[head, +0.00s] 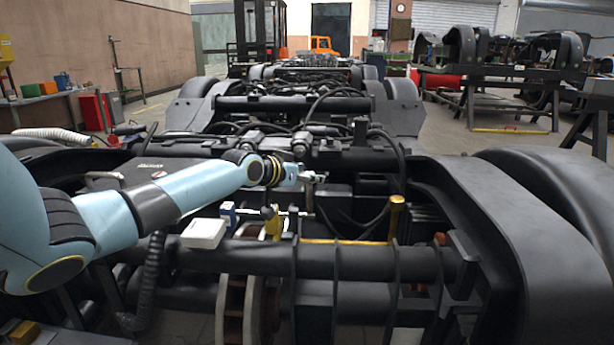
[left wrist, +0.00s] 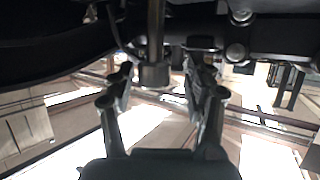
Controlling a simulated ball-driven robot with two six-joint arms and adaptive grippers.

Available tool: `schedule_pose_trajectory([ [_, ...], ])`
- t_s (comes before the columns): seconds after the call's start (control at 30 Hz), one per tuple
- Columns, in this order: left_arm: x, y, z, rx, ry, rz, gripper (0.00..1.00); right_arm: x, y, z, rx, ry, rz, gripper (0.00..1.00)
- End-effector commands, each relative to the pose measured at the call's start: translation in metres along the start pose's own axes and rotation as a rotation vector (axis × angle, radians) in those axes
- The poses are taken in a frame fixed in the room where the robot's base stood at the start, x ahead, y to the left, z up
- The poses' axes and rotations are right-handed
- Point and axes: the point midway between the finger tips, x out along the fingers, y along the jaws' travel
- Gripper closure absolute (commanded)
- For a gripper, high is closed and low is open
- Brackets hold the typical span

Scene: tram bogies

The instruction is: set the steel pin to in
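My left gripper (head: 316,178) reaches in from the left over the middle of the near bogie frame, pointing right. In the left wrist view its two fingers (left wrist: 160,72) are apart. A dark steel-coloured cylinder with a thicker collar at its end (left wrist: 154,45), which may be the steel pin, hangs between the fingers, with a gap on both sides. I cannot tell its depth relative to the fingertips. In the head view I cannot clearly pick out the pin near the gripper. My right gripper is not in view.
Below the gripper are a yellow bracket (head: 273,223), a blue part (head: 228,212) and a white box (head: 203,233). A yellow-topped post (head: 396,214) stands to the right. A thick dark crossbar (head: 350,262) runs in front. Cables loop behind the gripper.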

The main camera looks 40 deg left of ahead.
Motion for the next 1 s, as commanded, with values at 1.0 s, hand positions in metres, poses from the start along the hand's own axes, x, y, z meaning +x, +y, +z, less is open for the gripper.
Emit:
schedule_pose_trajectory([
  [1.0, -0.116, -0.002, 0.001, 0.007, -0.001, -0.003, 0.47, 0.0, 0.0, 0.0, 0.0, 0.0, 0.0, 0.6],
])
